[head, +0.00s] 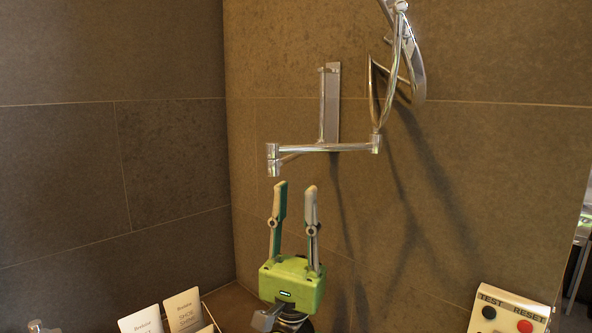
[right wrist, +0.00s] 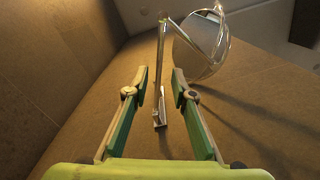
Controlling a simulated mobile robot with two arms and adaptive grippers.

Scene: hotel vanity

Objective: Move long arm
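A chrome wall mirror hangs on the brown tiled wall. Its long arm (head: 325,148) runs level from an elbow joint (head: 272,160) at the left to the round mirror (head: 418,75) at the upper right. A flat wall bracket (head: 332,105) is behind the arm. My right gripper (head: 295,187) points upward just below the elbow joint. Its fingers are apart with nothing between them. In the right wrist view a chrome bar (right wrist: 161,60) shows beyond and between the open fingertips (right wrist: 159,75), and the mirror (right wrist: 200,42) shows to the right. My left gripper is not in view.
A control box (head: 508,312) with a black and a red button, marked TEST and RESET, is at the lower right. White cards (head: 183,310) stand at the bottom left. The wall corner is left of the gripper. Open air surrounds the gripper.

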